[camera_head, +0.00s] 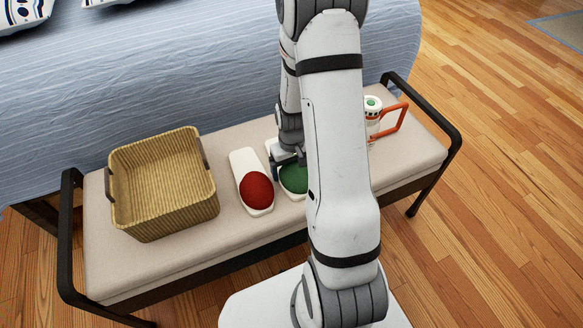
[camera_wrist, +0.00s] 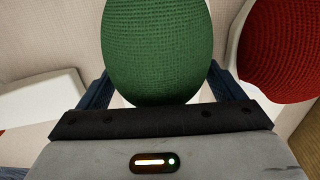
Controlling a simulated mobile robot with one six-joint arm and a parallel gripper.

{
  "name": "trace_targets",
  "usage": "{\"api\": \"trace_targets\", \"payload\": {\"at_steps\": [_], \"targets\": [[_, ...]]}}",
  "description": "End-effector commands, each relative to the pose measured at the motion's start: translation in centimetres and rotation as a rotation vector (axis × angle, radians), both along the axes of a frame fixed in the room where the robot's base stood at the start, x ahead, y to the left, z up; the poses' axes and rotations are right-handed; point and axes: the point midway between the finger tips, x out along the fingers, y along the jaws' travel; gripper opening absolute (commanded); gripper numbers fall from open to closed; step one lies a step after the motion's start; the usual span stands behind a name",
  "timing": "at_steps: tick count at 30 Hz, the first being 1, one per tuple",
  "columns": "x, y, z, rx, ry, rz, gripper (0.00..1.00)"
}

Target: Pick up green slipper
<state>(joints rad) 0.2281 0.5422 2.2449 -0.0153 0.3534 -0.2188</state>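The green slipper (camera_head: 293,180) lies on the padded bench, partly hidden behind my arm in the head view. In the wrist view its green knitted top (camera_wrist: 157,50) fills the middle, close in front of the gripper. My gripper (camera_head: 287,160) is down at the slipper. In the wrist view my gripper (camera_wrist: 160,92) has its two dark fingers apart, one on each side of the green top. I cannot tell whether the fingers touch the slipper. The fingertips are hidden behind it.
A red slipper (camera_head: 256,190) with a white sole lies just left of the green one. A woven basket (camera_head: 163,187) stands further left on the bench (camera_head: 240,235). A white canister with an orange handle (camera_head: 389,122) stands at the right. A bed (camera_head: 150,70) is behind.

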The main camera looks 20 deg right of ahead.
Motion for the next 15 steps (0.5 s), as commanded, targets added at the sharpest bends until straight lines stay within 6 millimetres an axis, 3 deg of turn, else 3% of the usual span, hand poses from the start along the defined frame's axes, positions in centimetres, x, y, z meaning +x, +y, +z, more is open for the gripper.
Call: {"api": "trace_targets", "payload": {"at_steps": [9, 15], "targets": [[0.02, 0.03, 0.03, 0.000, 0.000, 0.001, 0.62], [0.03, 0.04, 0.16, 0.000, -0.001, 0.001, 0.62]]}}
